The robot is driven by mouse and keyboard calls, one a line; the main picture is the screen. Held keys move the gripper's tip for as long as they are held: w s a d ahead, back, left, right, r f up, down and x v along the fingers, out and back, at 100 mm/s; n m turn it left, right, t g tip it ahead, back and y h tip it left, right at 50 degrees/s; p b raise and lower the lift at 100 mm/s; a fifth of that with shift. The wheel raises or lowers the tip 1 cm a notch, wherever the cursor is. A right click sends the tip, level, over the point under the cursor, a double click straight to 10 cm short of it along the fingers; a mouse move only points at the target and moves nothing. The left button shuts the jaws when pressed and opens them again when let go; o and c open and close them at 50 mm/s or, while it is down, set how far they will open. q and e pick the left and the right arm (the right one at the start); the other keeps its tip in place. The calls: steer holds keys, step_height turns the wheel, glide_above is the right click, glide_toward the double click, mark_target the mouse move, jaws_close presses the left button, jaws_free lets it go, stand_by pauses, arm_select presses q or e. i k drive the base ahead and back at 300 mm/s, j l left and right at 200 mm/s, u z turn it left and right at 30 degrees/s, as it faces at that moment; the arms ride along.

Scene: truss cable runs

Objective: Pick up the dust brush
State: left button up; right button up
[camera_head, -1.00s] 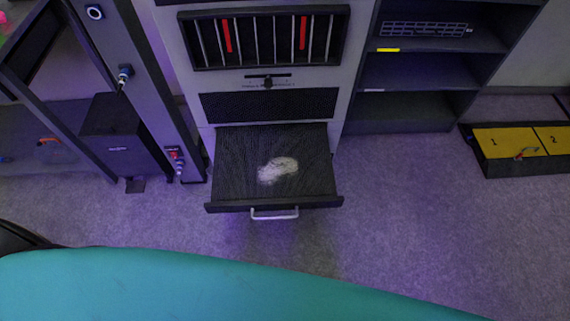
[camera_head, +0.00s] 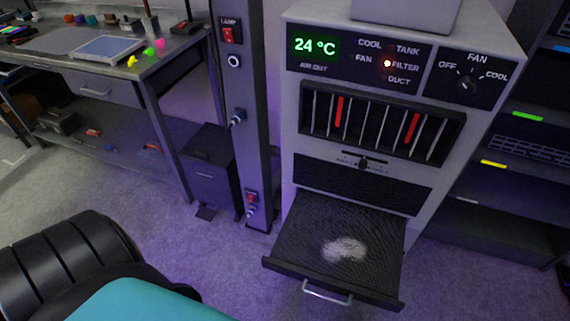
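I cannot make out a dust brush for certain. Small orange-red items (camera_head: 93,132) lie on the lower shelf under the workbench at the left, too small to identify. A pale grey dust patch (camera_head: 345,249) lies on the dark mesh filter tray (camera_head: 300,225), which is pulled out at the bottom of the air cooler (camera_head: 290,130). Neither of my grippers is in view.
The workbench (camera_head: 150,67) holds a tablet-like panel (camera_head: 106,48) and small coloured pieces. A post with a lamp switch (camera_head: 231,32) and a dark box (camera_head: 208,160) stand between bench and cooler. Dark shelves (camera_head: 500,210) are at the right. Carpet (camera_head: 150,200) before the bench is clear.

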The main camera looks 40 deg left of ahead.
mark_target(110, 19)
steer(key=u, duration=2.2)
steer(key=z, duration=1.2)
steer(key=i+j, duration=0.15)
steer(key=j, duration=0.15)
steer(key=i+j+z, duration=0.1)
steer(key=j, duration=0.2)
steer(key=i+j, duration=0.1)
steer(key=j, duration=0.25)
steer(key=i+j, duration=0.15)
steer(key=j, duration=0.15)
steer(key=i+j+z, duration=0.2)
steer(key=j, duration=0.35)
steer(key=j+z, duration=0.2)
steer(key=j, duration=0.4)
steer(key=j+z, duration=0.2)
steer(key=j, duration=0.35)
steer(key=j+z, duration=0.2)
steer(key=j, duration=0.4)
steer(key=j+z, duration=0.2)
steer(key=j, duration=0.4)
steer(key=k+j+z, duration=0.2)
steer(key=j, duration=0.35)
steer(key=k+j+z, duration=0.2)
steer(key=j, duration=0.4)
steer(key=i, duration=0.1)
